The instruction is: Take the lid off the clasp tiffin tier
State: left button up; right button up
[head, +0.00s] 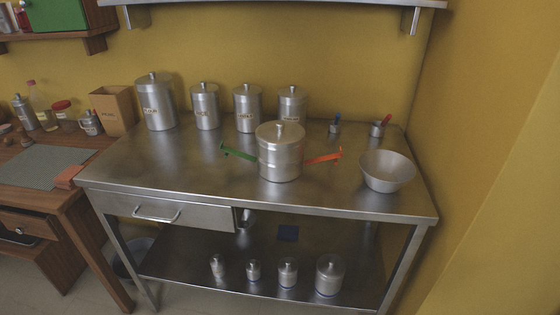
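The clasp tiffin tier (279,163) is a round steel canister standing upright near the middle of the steel table (190,176). Its lid (280,135), with a small knob on top, sits on it. Neither of my grippers shows in the head view.
Several lidded canisters (156,104) stand along the back of the table. Small canisters (329,275) stand on the lower shelf. The table's front is clear.

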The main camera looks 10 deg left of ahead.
aim_at(278, 134)
jog(key=u, duration=2.6)
jog(key=i, duration=3.3)
jog(key=z, duration=5.15)
